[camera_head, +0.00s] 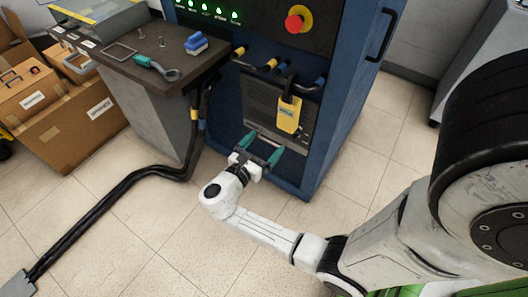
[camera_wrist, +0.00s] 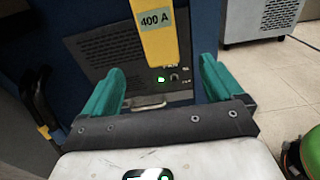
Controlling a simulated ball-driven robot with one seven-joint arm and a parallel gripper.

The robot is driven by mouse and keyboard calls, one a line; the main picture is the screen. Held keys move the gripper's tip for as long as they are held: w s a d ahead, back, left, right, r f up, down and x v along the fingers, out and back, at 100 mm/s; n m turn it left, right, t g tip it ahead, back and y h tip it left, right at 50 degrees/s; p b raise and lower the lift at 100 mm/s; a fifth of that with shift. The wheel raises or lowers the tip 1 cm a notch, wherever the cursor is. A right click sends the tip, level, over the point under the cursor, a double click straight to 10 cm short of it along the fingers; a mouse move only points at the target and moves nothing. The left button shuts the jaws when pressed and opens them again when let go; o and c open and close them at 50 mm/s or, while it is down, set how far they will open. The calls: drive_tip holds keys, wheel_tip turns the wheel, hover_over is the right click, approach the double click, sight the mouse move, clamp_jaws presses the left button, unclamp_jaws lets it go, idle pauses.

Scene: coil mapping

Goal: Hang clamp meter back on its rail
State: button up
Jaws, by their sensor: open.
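The clamp meter (camera_head: 289,115) has a yellow body and a black clamp loop. It hangs upright in front of the blue cabinet, its loop at the banded black cables (camera_head: 268,67); whether the loop closes around one I cannot tell. Its lower body, marked "400 A" (camera_wrist: 155,22), shows at the top of the wrist view. My gripper (camera_head: 261,147) has teal fingers spread apart and empty, below and left of the meter in the head view. In the wrist view (camera_wrist: 161,66) the meter lies between and beyond the fingertips, with no contact seen. I cannot make out a rail.
The blue cabinet (camera_head: 233,98) has a grey vented panel (camera_head: 262,98) behind the meter and a red stop button (camera_head: 294,23). Thick cables (camera_head: 130,180) cross the floor.

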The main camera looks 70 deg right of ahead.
sight(286, 111)
drive_tip(key=b+x, duration=0.3)
drive_tip(key=x, duration=1.1)
drive_tip(key=shift+d+r, duration=0.15)
drive_tip(key=shift+d, duration=0.25)
drive_tip(key=c, duration=1.1)
drive_tip(key=shift+r+p, duration=1.7)
drive_tip(key=shift+p, duration=0.15)
drive_tip(key=shift+c, duration=0.2)
drive_tip(key=shift+w+a, duration=0.1)
drive_tip(key=p+v, duration=0.2)
drive_tip(key=v, duration=0.5)
drive_tip(key=shift+a+p, duration=0.2)
drive_tip(key=shift+p, duration=0.1)
drive_tip(key=shift+f, duration=0.1)
